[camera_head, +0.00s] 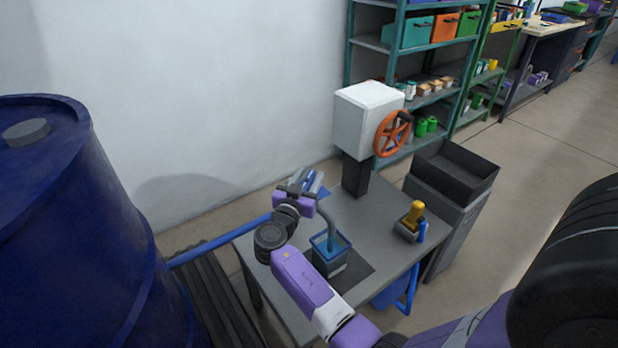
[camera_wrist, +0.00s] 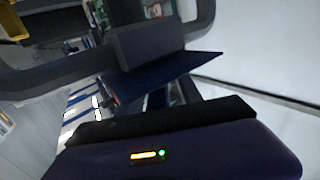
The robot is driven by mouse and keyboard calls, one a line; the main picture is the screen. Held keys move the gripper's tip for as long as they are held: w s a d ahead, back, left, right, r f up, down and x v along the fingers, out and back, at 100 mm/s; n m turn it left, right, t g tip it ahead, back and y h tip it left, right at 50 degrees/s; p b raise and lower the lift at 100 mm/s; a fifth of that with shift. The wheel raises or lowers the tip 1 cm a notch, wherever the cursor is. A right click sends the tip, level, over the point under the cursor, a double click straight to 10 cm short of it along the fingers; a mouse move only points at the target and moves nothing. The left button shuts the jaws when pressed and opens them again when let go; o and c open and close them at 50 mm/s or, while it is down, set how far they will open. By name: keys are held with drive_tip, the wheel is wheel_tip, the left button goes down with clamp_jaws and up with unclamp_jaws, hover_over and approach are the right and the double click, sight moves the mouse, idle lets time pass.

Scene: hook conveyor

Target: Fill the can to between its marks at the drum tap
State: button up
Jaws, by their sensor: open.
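The can (camera_head: 330,264) is a small square open-topped vessel on a dark mat on the grey table in the head view. A grey curved spout ends over it, and a blue streak runs from the spout into the can. Blue shows inside; the level against the marks cannot be read. The blue drum (camera_head: 70,220) stands at the left, with a blue pipe (camera_head: 220,240) running to the table. My gripper (camera_head: 303,182) is open at the tap above the can's back left. In the wrist view a flat blue plate (camera_wrist: 170,75) lies near the dark fingers; contact is unclear.
A white box with an orange handwheel (camera_head: 392,133) stands on a dark post at the table's back. A yellow and dark tool (camera_head: 412,219) sits at the table's right. A dark bin (camera_head: 455,172) stands beside the table. Shelves (camera_head: 420,60) line the wall.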

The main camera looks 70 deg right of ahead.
clamp_jaws()
drive_tip(key=shift+f+g+b, duration=0.2)
drive_tip(key=shift+g+b, duration=0.1)
drive_tip(key=shift+b, duration=0.4)
drive_tip(key=shift+f+m+g+b, duration=0.15)
drive_tip(key=shift+m+g+b, duration=0.45)
drive_tip(key=shift+b, duration=0.6)
drive_tip(key=m+g+b, duration=0.1)
drive_tip(key=g+b, duration=0.1)
drive_tip(key=b, duration=0.1)
drive_tip(key=shift+s+f, duration=0.1)
drive_tip(key=shift+s, duration=0.05)
drive_tip(key=m+g+y+b, duration=0.1)
drive_tip(key=m+g+b, duration=0.1)
drive_tip(key=b, duration=0.3)
drive_tip(key=shift+s+m+g, duration=0.15)
drive_tip(key=shift+m+g, duration=0.15)
drive_tip(key=shift+g, duration=0.3)
drive_tip(key=shift+s+a+r+m+g+y+b, duration=0.15)
drive_tip(key=shift+r+m+g+y+b, duration=0.15)
drive_tip(key=shift+m+g+y+b, duration=0.55)
drive_tip(key=shift+r+g+h+b, duration=0.1)
drive_tip(key=shift+g+h+b, duration=0.15)
drive_tip(key=shift+g+b, duration=0.15)
